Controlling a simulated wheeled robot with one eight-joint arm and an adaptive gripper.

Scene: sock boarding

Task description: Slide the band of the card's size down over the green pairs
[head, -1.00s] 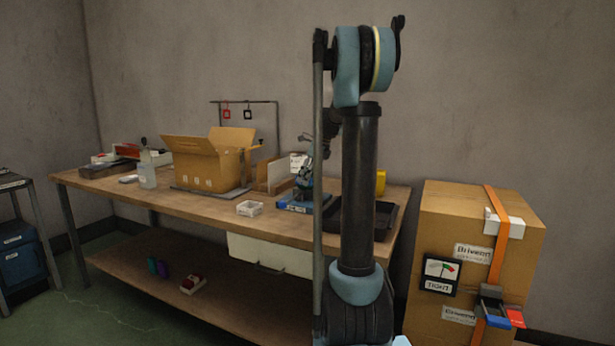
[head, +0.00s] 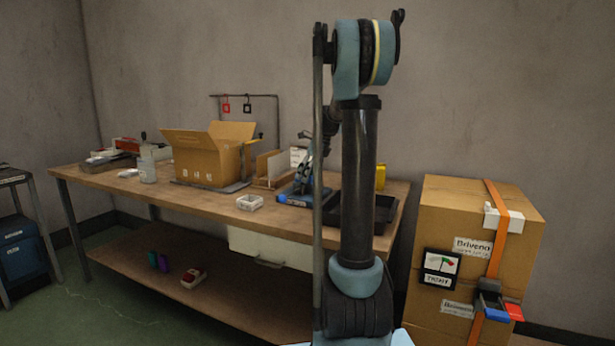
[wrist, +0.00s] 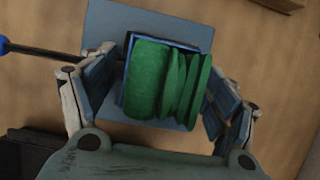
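Several green pairs (wrist: 155,80) stand side by side in the wrist view, above a flat blue plate (wrist: 105,22). A thin dark blue edge runs along their left and top sides; I cannot tell whether it is a band. My gripper (wrist: 165,75) has its fingers spread on both sides of the green pairs; whether they press on them or on something around them is unclear. In the head view my arm mostly hides the gripper, which is low at the blue base (head: 292,200). A white card (head: 298,155) stands behind it; its marking is too small to read.
An open carton (head: 200,165) and a small white tray (head: 249,203) stand on the workbench (head: 140,195). Red (head: 226,104) and black (head: 247,105) square tags hang from a rail behind. A strapped carton (head: 425,220) stands further right.

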